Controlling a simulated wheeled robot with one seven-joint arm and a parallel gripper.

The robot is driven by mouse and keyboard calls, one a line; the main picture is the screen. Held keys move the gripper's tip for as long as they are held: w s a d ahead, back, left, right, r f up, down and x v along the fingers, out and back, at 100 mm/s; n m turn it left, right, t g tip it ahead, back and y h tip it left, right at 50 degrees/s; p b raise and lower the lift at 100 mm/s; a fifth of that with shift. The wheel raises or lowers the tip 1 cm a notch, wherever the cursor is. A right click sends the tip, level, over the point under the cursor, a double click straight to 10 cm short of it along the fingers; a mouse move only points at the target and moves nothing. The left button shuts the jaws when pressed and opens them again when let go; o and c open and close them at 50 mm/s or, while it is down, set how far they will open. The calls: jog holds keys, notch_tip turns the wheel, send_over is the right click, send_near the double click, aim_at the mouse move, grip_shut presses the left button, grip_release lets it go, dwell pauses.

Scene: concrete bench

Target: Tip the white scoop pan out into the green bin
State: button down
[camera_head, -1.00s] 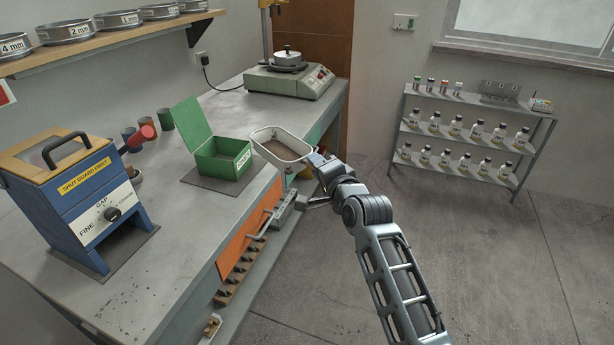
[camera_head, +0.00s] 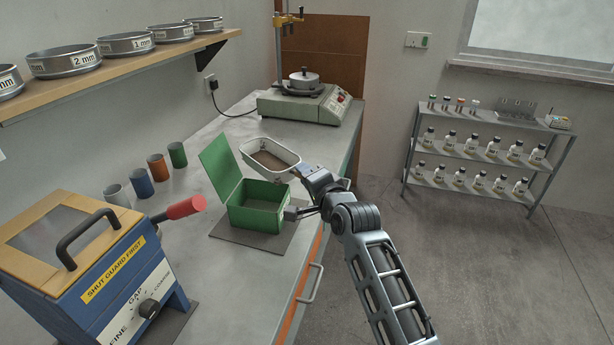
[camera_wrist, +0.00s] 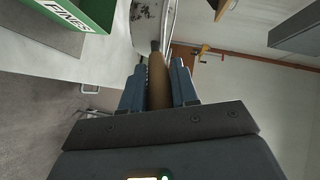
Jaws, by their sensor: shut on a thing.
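The white scoop pan (camera_head: 287,156) holds brown material and looks about level in the head view. It is in the air, over the back right part of the open green bin (camera_head: 246,214). The bin stands on a dark mat on the bench, its green lid (camera_head: 217,165) raised on the left. My gripper (camera_head: 306,181) is at the pan's right side. In the wrist view my gripper (camera_wrist: 158,82) is shut on the pan's brown handle (camera_wrist: 158,95). The bin's wall with the word FINES (camera_wrist: 72,14) shows at the upper left there.
A blue grinder (camera_head: 95,265) with a red handle (camera_head: 182,208) stands at the front left. Several coloured cups (camera_head: 157,167) line the bench behind it. A sieve shaker (camera_head: 305,104) stands at the back. A shelf of bottles (camera_head: 480,150) is on the right.

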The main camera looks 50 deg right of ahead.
aim_at(292, 174)
jog(key=f+n, duration=0.1)
jog(key=n, duration=0.1)
jog(key=a+n+t+h, duration=0.1)
jog(key=n, duration=0.2)
jog(key=f+n, duration=0.1)
jog(key=n, duration=0.1)
jog(key=shift+w+a+f+t+h, duration=0.15)
jog(key=shift+a+f+t+h, duration=0.15)
jog(key=shift+f+t+h, duration=0.1)
dwell(0.3)
jog(key=shift+a+n+t, duration=0.1)
jog(key=shift+n+t, duration=0.2)
jog(key=shift+n, duration=0.5)
jog(key=shift+a+f+n+b, duration=0.1)
jog(key=shift+f+n+b, duration=0.1)
jog(key=shift+n+b, duration=0.7)
jog(key=shift+a+f+n+t+b, duration=0.15)
jog(key=shift+n+t+b, duration=0.3)
jog(key=shift+b, duration=1.5)
jog(key=shift+w+a+f+n+t+y+b, duration=0.15)
jog(key=shift+n+b, duration=0.45)
jog(key=shift+b, duration=1.45)
jog(key=shift+s+a+f+n+t+y+b, duration=0.2)
jog(key=shift+n+b, duration=0.45)
jog(key=shift+b, duration=1.45)
jog(key=shift+w+a+f+n+t+y+b, duration=0.25)
jog(key=shift+n+b, duration=0.35)
jog(key=shift+b, duration=1.45)
